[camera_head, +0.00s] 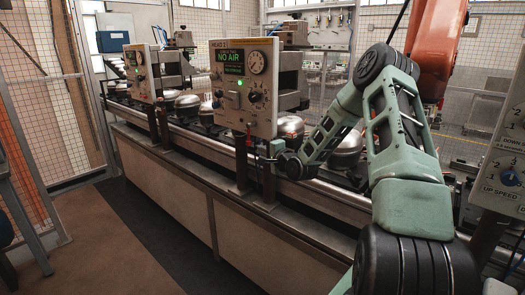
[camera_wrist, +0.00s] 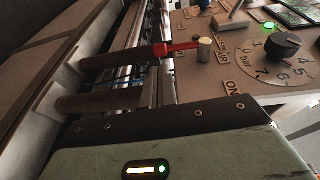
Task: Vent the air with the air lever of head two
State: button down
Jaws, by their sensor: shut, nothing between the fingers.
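The head two panel (camera_head: 245,88) stands in the middle of the head view. Its display (camera_head: 233,62) reads "NO AIR" and a green light glows below it. In the wrist view the red air lever (camera_wrist: 176,48) reaches left from a metal pivot (camera_wrist: 205,50), away from the panel face (camera_wrist: 225,70) marked "AIR" and "ON". My gripper (camera_head: 274,149) is at the panel's lower right corner, empty and shut. Its fingertips are not clear in either view. In the wrist view its green and black body fills the bottom, apart from the lever.
A numbered black knob (camera_wrist: 283,45) is right of the lever. Another panel (camera_head: 142,75) stands left, another (camera_head: 503,150) right. Metal domes (camera_head: 290,126) line the conveyor behind. The aisle floor (camera_head: 110,235) is clear.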

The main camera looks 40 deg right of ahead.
jog(key=s+a+b, duration=0.1)
jog(key=s, duration=0.7)
jog(key=shift+s+a, duration=0.2)
jog(key=shift+a, duration=0.05)
jog(key=shift+f, duration=0.1)
jog(key=a+f+n+g+y, duration=0.1)
jog(key=a+n+g+y, duration=0.45)
jog(key=a, duration=0.95)
jog(key=a+f+n+g, duration=0.1)
jog(key=a+n+g, duration=0.2)
jog(key=a+n, duration=0.8)
jog(key=s+a+r+n+g, duration=0.1)
jog(key=s+a+n+g, duration=0.4)
jog(key=s+a, duration=1.05)
jog(key=s+a+r+n+g+h, duration=0.1)
jog(key=s+a+n, duration=0.1)
jog(key=s, duration=0.5)
jog(key=s+a+r+n+g+h, duration=0.1)
jog(key=s+a+r+n+g, duration=0.1)
jog(key=s, duration=0.6)
jog(key=shift+a+n, duration=0.45)
jog(key=shift+n, duration=0.5)
